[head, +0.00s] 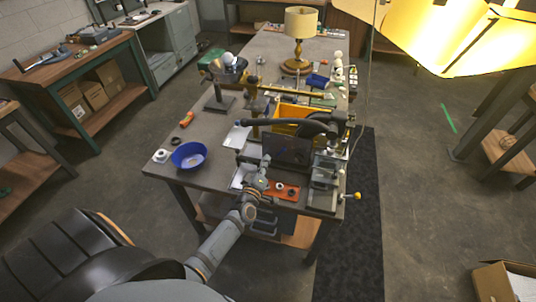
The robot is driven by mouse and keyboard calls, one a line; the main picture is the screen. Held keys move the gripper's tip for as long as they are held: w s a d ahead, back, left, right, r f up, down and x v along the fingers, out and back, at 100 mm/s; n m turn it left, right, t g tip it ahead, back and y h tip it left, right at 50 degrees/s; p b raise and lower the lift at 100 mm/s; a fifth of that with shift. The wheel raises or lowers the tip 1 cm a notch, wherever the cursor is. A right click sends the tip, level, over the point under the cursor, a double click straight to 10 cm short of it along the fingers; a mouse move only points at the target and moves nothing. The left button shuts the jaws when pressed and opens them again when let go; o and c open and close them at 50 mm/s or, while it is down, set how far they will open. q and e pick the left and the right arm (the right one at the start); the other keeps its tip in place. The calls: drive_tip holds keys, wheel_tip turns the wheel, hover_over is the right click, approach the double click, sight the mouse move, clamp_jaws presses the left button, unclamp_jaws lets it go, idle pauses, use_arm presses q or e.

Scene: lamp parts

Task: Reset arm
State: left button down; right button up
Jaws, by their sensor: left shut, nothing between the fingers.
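My left arm reaches up from the bottom of the head view to the near end of the workbench (215,138). My left gripper (265,163) is small in the picture, shut and empty. It is in front of a dark upright panel (288,150) and beside an orange-red tray (285,191) with small dark round parts. I cannot tell whether it touches anything. My right gripper is not in view. A lamp with a cream shade (301,22) and a wooden base stands at the far end of the bench.
A blue bowl (189,155) sits at the bench's near left, next to a small white part (161,156). A yellow bin (298,113) and a vise-like device (325,170) crowd the middle and right. A bright yellow lit shade (450,35) hangs at upper right.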

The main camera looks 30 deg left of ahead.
use_arm(q)
drive_tip(key=shift+s+a, duration=0.1)
drive_tip(key=shift+s, duration=0.3)
